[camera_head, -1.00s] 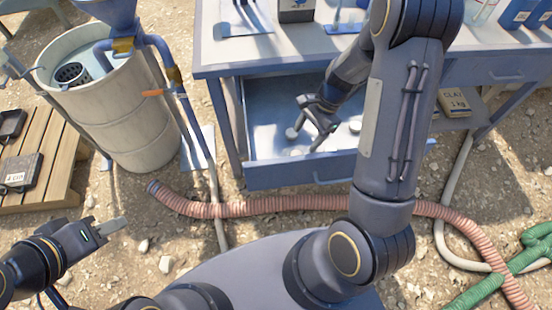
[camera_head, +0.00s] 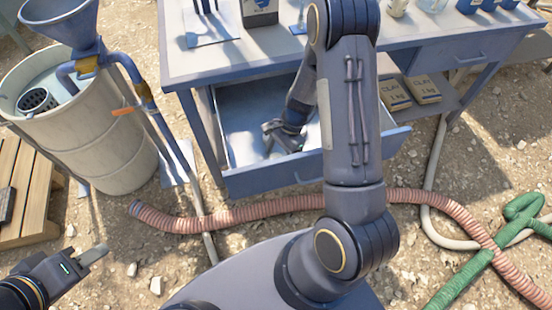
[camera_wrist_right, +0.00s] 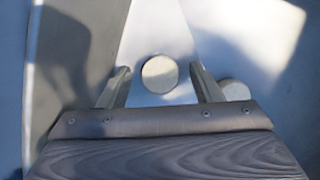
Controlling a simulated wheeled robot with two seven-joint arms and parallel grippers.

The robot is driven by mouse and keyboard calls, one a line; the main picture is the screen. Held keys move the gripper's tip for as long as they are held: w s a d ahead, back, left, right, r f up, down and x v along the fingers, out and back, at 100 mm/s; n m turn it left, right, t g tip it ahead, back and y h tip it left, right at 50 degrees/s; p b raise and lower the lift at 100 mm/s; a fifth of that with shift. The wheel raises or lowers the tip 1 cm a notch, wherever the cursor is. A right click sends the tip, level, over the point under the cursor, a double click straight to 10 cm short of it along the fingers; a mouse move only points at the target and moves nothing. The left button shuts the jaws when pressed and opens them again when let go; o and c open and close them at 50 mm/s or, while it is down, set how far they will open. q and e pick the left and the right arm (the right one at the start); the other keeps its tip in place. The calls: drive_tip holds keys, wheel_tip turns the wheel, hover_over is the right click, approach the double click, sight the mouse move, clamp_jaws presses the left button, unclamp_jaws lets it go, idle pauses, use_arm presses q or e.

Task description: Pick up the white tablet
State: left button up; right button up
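A round, whitish tablet (camera_wrist_right: 160,74) lies on the drawer floor in the right wrist view. My right gripper (camera_wrist_right: 161,85) is open, with one finger on each side of the tablet; contact cannot be told. A second round pale disc (camera_wrist_right: 235,90) lies just outside the right-hand finger, partly hidden by it. In the head view my right gripper (camera_head: 283,138) reaches down into the open blue drawer (camera_head: 290,176), and the tablets are hidden there. My left gripper (camera_head: 93,256) is away at lower left, seen edge-on, with nothing visible in it.
The blue workbench (camera_head: 215,66) stands above the drawer, with boxes and bottles on top. Clay packs (camera_head: 422,90) sit on its lower shelf. A pink hose (camera_head: 260,212) and a green hose (camera_head: 470,275) lie on the ground.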

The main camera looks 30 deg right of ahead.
drive_tip(key=c, duration=0.9)
drive_tip(key=shift+c, duration=0.2)
wheel_tip(320, 180, up, 10)
drive_tip(key=p, duration=0.1)
drive_tip(key=shift+p, duration=0.3)
